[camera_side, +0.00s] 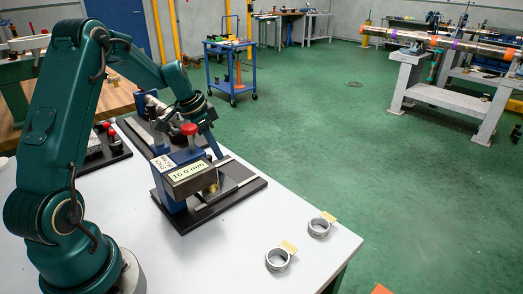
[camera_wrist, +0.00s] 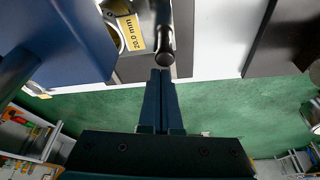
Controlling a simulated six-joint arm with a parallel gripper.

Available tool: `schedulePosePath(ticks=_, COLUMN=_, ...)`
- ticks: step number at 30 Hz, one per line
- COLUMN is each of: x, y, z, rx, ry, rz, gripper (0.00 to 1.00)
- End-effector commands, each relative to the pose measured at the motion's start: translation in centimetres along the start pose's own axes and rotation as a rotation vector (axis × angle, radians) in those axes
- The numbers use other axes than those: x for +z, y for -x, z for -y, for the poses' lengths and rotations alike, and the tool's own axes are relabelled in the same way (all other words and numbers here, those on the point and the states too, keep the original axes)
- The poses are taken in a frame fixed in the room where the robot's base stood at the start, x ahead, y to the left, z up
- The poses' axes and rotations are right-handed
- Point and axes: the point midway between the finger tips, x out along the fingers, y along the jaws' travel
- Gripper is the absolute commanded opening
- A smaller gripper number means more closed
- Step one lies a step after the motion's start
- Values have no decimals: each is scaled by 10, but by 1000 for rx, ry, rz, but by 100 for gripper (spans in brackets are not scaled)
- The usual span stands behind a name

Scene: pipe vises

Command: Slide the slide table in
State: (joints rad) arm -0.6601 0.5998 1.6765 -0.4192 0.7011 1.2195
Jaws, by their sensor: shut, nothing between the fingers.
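My gripper (camera_wrist: 161,76) is shut and empty, its fingertips together in the wrist view. Just beyond the tips is the rounded end of a grey metal bar (camera_wrist: 165,52); I cannot tell whether they touch. The bar lies over a grey metal plate (camera_wrist: 135,68), which looks like the slide table, with a yellow "20.0 mm" label (camera_wrist: 131,33) and a metal ring (camera_wrist: 112,35) beside it. A blue vise body (camera_wrist: 65,45) stands to the left. In the side view my wrist is behind the front vise (camera_side: 178,190) and hides much of the rear fixture.
The front vise has a "16.0 mm" label (camera_side: 188,172), a red knob (camera_side: 189,129) and a black base (camera_side: 225,200). Two metal rings (camera_side: 277,260) (camera_side: 319,227) with yellow tags lie at the table's front right. The white tabletop (camera_side: 190,260) is clear around them.

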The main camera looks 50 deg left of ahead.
Motion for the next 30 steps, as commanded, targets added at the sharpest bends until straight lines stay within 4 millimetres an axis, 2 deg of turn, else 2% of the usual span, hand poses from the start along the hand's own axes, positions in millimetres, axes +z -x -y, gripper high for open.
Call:
schedulePosePath(ticks=9, x=-32, y=-12, z=-1, rx=0, ry=-3, rz=0, gripper=0)
schedulePosePath(ticks=21, x=-31, y=65, z=1, rx=-6, ry=1, rz=-4, gripper=0)
schedulePosePath(ticks=25, x=-31, y=81, z=1, rx=-5, ry=0, rz=-3, gripper=0)
schedulePosePath(ticks=30, x=-32, y=89, z=3, rx=-3, ry=1, rz=-1, gripper=0)
